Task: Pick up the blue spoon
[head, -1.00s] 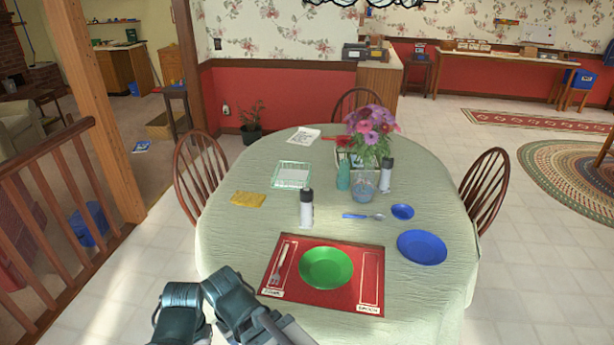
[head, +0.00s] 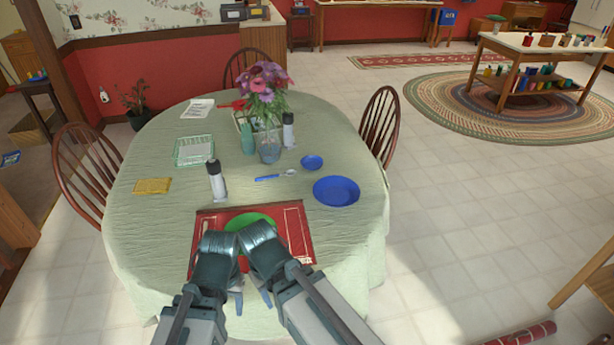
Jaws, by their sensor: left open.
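The blue spoon (head: 268,178) lies flat on the green-clothed table (head: 150,225). Its blue handle points left and its silvery bowl points right. It lies in front of the glass vase (head: 269,152), left of the small blue bowl (head: 312,162) and behind and left of the blue plate (head: 337,190). My left gripper (head: 252,299) is open, low in the picture near the table's front edge, well short of the spoon. My arm covers part of the red placemat (head: 291,222) and the green plate (head: 250,221).
A black-topped white shaker (head: 216,182) stands left of the spoon. Another shaker (head: 288,132) and a teal bottle (head: 248,140) flank the flowers (head: 263,84). A yellow cloth (head: 152,186) and a green basket (head: 194,151) lie further left.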

